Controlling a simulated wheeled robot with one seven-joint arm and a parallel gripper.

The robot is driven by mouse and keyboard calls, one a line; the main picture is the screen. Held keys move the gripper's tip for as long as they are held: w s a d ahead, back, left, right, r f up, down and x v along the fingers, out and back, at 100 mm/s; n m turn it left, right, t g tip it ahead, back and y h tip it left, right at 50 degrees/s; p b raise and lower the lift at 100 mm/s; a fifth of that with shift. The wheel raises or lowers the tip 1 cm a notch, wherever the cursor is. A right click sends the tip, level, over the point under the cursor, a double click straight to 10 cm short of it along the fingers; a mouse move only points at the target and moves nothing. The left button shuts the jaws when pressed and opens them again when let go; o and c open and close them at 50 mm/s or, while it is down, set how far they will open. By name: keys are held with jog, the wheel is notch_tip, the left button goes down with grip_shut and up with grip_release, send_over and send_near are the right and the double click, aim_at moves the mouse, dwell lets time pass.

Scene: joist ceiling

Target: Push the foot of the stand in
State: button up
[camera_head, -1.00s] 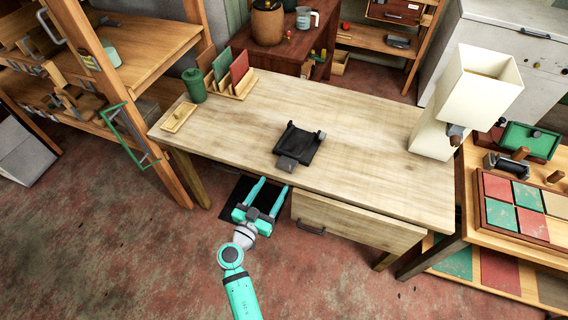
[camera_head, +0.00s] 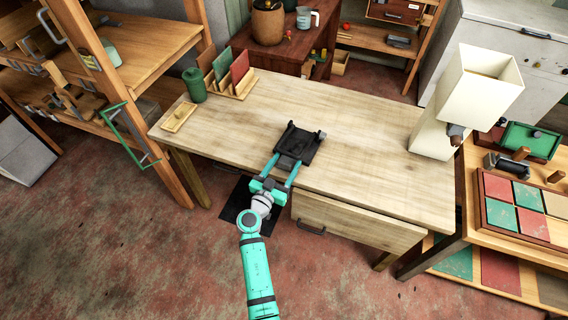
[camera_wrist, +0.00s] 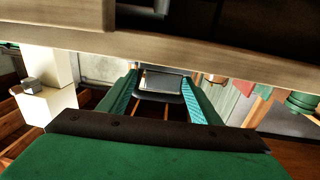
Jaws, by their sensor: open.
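The black stand (camera_head: 302,141) lies low on the wooden table (camera_head: 355,135), near its front edge. Its grey foot (camera_head: 286,162) sticks out at the end nearest me. My gripper (camera_head: 284,168) is open, its two teal fingers reaching over the table's front edge, one on either side of the foot. I cannot tell whether they touch it. In the wrist view, which looks upside down, the open fingers (camera_wrist: 161,98) show with a gap between them. I cannot make out the foot for certain there.
A white lamp (camera_head: 467,95) stands at the table's right end. A green canister (camera_head: 194,85), a file rack (camera_head: 233,82) and a small tray (camera_head: 179,117) are at the left. A drawer front (camera_head: 350,222) lies below the tabletop. The table around the stand is clear.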

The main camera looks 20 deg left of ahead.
aim_at(290, 159)
jog(key=shift+a, duration=0.1)
grip_shut()
jog(key=shift+w+d, duration=0.15)
jog(key=shift+w, duration=1)
jog(key=shift+w+d, duration=0.1)
jog(key=shift+w, duration=1)
jog(key=shift+a, duration=0.15)
grip_release()
jog(key=shift+d, duration=0.2)
jog(key=shift+s, duration=0.15)
